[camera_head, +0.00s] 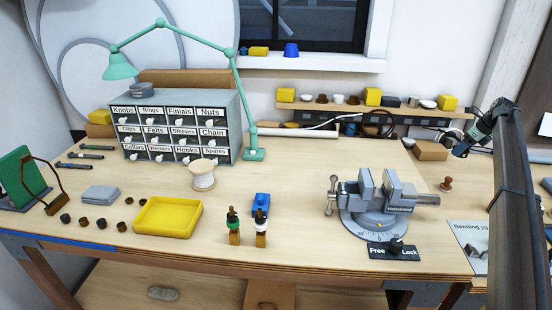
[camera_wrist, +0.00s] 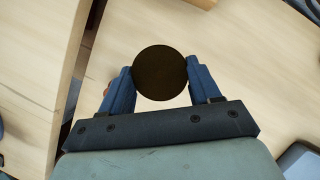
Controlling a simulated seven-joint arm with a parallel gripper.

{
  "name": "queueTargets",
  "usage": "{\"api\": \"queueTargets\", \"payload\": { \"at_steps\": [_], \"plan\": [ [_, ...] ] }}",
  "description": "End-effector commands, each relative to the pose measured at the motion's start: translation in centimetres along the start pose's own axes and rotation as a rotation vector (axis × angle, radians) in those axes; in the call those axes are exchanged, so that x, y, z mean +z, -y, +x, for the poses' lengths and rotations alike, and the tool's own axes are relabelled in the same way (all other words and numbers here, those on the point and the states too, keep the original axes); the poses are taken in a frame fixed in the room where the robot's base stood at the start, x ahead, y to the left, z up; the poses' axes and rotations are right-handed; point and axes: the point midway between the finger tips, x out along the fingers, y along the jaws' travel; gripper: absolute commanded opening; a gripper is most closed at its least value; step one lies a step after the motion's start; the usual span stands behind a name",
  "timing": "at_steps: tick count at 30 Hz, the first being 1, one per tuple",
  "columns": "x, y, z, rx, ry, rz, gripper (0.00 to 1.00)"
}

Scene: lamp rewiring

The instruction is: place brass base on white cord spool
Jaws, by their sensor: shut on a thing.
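The white cord spool (camera_head: 203,177) stands upright on the bench, in front of the drawer cabinet and behind the yellow tray. Its top is pale and flat, with nothing on it. My gripper (camera_head: 461,150) is at the right of the head view, far from the spool. In the wrist view, my gripper (camera_wrist: 160,76) has its blue fingers shut on a dark brown round disc (camera_wrist: 160,73), gripped at its two sides. The disc appears to be the brass base, though its colour looks dark. The spool is not in the wrist view.
A grey vise (camera_head: 373,205) stands between my gripper and the spool. A green lamp (camera_head: 243,110) arches over the cabinet (camera_head: 182,128).

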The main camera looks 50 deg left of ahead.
Motion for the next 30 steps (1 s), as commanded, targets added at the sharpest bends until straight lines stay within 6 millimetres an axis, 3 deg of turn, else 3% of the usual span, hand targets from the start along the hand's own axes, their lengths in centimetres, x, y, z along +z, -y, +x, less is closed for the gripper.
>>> {"api": "queueTargets", "payload": {
  "at_steps": [6,15,30],
  "plan": [
    [6.8,-6.4,1.4,0.026,0.001,-0.064,0.17],
    [15.4,-15.9,3.1,0.062,0.0,-0.149,0.17],
    [27.3,-34.0,4.9,0.122,0.0,-0.297,0.17]
  ]
}}
